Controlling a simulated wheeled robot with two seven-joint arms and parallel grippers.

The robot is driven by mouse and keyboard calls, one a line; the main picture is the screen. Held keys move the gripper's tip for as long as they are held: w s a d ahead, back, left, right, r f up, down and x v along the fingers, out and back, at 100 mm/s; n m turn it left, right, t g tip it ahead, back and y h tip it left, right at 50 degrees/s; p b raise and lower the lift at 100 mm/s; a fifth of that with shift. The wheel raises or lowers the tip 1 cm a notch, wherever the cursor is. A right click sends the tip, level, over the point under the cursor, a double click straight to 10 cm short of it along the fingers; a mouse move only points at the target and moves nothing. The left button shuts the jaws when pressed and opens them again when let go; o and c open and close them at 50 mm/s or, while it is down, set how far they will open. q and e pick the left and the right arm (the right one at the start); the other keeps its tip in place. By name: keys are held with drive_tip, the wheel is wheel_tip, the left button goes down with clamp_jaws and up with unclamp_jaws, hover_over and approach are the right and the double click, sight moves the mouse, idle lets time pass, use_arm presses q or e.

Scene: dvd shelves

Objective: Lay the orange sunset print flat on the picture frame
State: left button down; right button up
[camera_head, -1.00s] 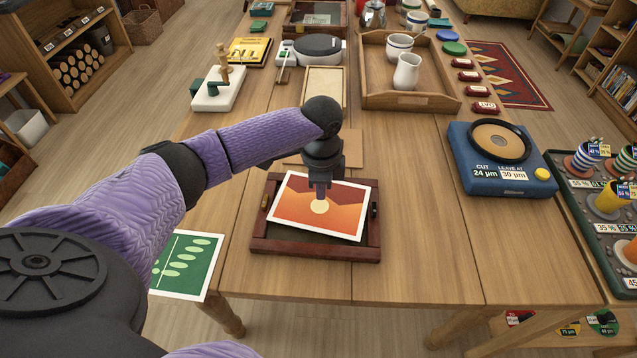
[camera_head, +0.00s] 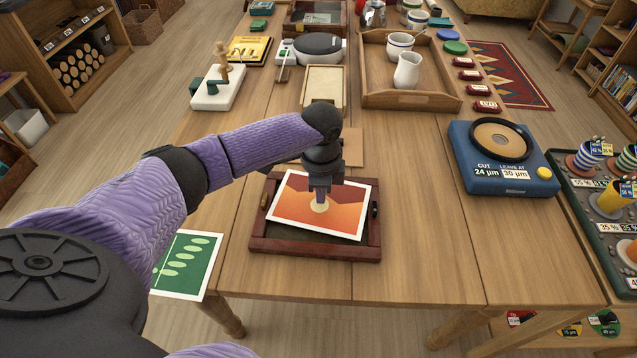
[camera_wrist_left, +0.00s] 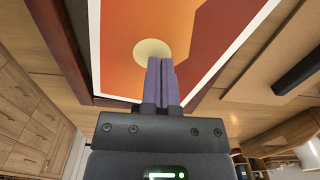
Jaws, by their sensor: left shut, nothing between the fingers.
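The orange sunset print (camera_head: 340,210) lies on the dark red wooden picture frame (camera_head: 315,248), turned slightly askew to it. Its right side reaches close to the frame's right rail; I cannot tell whether every corner is down inside. My left gripper (camera_head: 319,205) points down over the print's pale sun, shut and empty, its tips at or just above the paper. In the left wrist view the shut purple fingers (camera_wrist_left: 160,80) are in front of the print (camera_wrist_left: 120,60), beside the sun disc. My right gripper is not in view.
A green leaf print (camera_head: 184,265) lies at the table's front left edge. A blue cutting gauge (camera_head: 500,175) stands to the right. A wooden tray (camera_head: 410,101) with cups is behind. The table between frame and gauge is clear.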

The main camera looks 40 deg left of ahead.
use_arm(q)
drive_tip(key=shift+f, duration=0.2)
drive_tip(key=shift+f, duration=0.15)
